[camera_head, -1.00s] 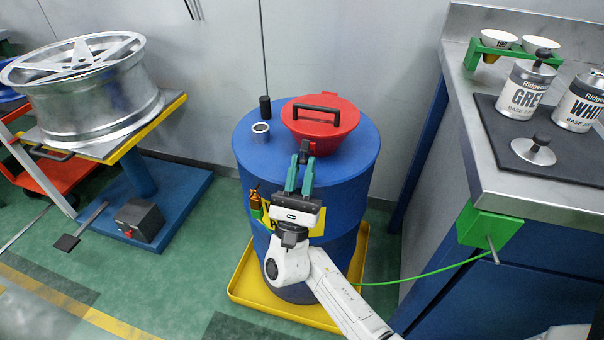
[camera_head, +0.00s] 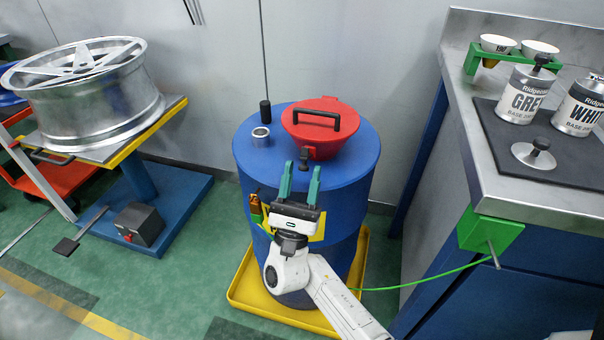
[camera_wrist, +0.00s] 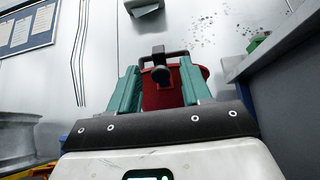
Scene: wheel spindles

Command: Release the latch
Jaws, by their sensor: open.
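The red lidded funnel (camera_head: 322,141) sits on top of the blue drum (camera_head: 262,176), with a black handle bar across its lid. A small dark latch (camera_head: 304,160) sticks out at the front edge of the lid. My gripper (camera_head: 302,174) is in front of the drum, its two teal fingers apart and pointing at the latch. In the wrist view the dark latch knob (camera_wrist: 160,74) shows between the fingers, with the red funnel (camera_wrist: 165,95) behind it. The fingers look empty, and I see no contact with the latch.
A metal ring (camera_head: 261,136) and a black cylinder (camera_head: 265,111) stand on the drum beside the funnel. The drum stands in a yellow tray (camera_head: 240,296). A metal bench (camera_head: 540,195) with paint cans is on the right; a wheel (camera_head: 85,100) on a stand is at left.

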